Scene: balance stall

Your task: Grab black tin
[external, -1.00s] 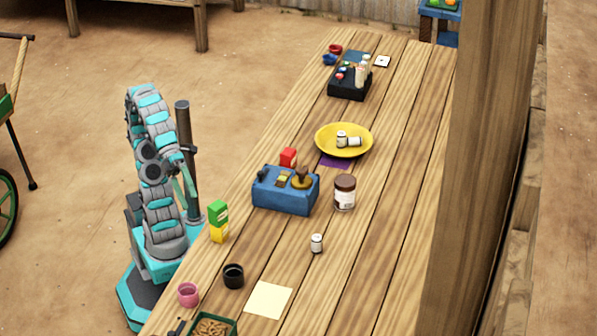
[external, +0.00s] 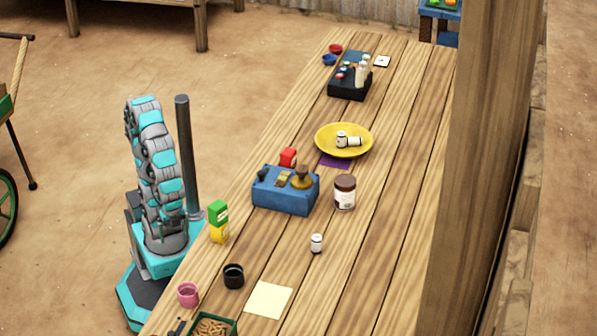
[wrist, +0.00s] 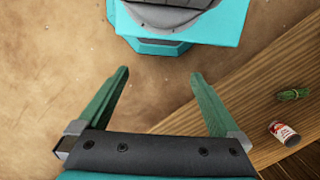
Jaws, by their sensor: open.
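The black tin (external: 233,276) stands upright near the left edge of the wooden table, in the lower part of the external view. A pink tin (external: 188,294) stands to its left. The black tin is not in the wrist view. My gripper (wrist: 160,73) is open in the wrist view, with two green fingers apart and nothing between them. It is over the bare ground beside the table. In the external view my folded arm stands at the table's left side, and I cannot make out the gripper there.
A cream square (external: 267,300) lies right of the black tin, and a green tray (external: 225,332) is in front. Green and yellow boxes (external: 218,222), a blue caddy (external: 284,190) and a brown-lidded jar (external: 344,193) stand farther up. In the wrist view a red-and-white can (wrist: 284,132) lies on the table.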

